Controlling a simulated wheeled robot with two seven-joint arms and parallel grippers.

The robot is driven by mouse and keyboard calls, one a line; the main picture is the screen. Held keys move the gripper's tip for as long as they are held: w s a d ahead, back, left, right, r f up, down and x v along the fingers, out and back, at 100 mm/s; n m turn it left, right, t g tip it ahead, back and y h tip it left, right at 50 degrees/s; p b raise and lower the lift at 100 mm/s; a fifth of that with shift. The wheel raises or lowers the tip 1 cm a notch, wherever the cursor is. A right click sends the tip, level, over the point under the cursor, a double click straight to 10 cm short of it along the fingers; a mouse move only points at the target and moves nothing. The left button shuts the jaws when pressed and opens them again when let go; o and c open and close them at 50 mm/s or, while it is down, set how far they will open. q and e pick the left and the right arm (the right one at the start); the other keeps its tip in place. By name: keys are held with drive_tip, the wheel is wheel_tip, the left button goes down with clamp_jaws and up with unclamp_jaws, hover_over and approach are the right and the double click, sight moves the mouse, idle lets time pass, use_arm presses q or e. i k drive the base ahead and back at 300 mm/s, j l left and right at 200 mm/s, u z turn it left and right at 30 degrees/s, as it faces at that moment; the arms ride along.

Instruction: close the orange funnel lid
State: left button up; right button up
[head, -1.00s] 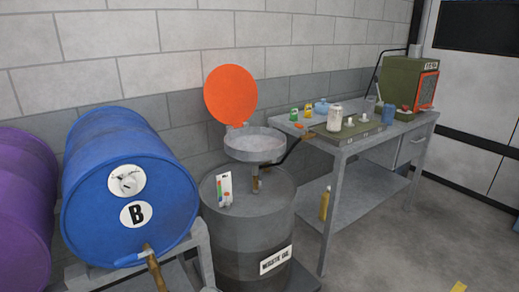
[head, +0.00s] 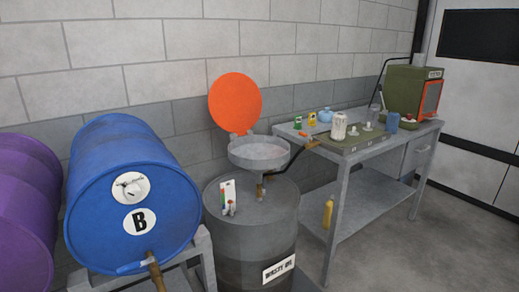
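The orange funnel lid (head: 235,101) is a round disc standing open, upright at the back of the grey funnel (head: 259,155). The lid joins the funnel at a small hinge behind its rim. The funnel's bowl is uncovered and looks empty. It sits on top of the grey waste oil drum (head: 251,235). Neither of my grippers is in the head view.
A blue drum (head: 165,190) marked B lies on a stand at left, beside a purple drum (head: 22,200). At right, a grey workbench (head: 345,175) holds bottles, a tray and a green box (head: 408,90). Open floor (head: 440,240) lies at front right.

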sight(235, 101)
drive_tip(key=z, duration=0.95)
drive_tip(key=i+l+z, duration=0.25)
drive_tip(key=i, duration=0.45)
drive_tip(key=i+z, duration=0.3)
drive_tip(key=i, duration=2.55)
drive_tip(key=i+u, duration=0.3)
drive_tip(key=u, duration=0.15)
drive_tip(key=i+l+u, duration=0.15)
drive_tip(key=u, duration=0.35)
drive_tip(key=i+l+u, duration=0.25)
drive_tip(key=u, duration=0.2)
drive_tip(key=i+u, duration=0.1)
drive_tip(key=u, duration=2.3)
